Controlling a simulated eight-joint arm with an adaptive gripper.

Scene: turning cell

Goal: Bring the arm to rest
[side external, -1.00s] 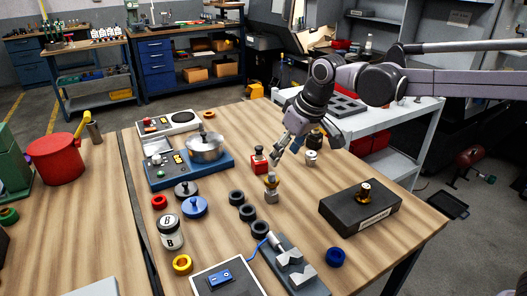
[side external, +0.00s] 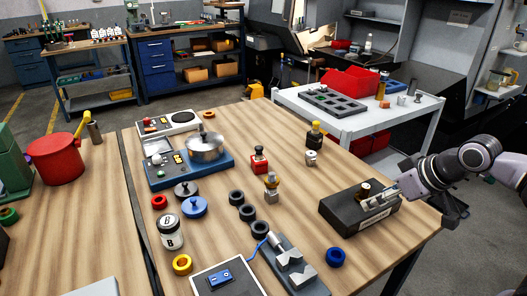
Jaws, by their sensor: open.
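My arm comes in from the right edge, and my gripper (side external: 378,198) points left over the dark block (side external: 340,212) at the right end of the wooden table (side external: 310,235). My gripper is open. Its fingers lie across the top right part of the block in the picture. A small brass-and-dark piece (side external: 364,189) on the block shows just beside the fingertips. I cannot tell whether they touch it. Nothing is seen held in my gripper.
A grey-and-brass piece (side external: 271,188), a red-based piece (side external: 259,160) and a yellow-and-black bottle (side external: 315,134) stand on the table. A white cart (side external: 385,119) with a red bin (side external: 350,82) stands behind.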

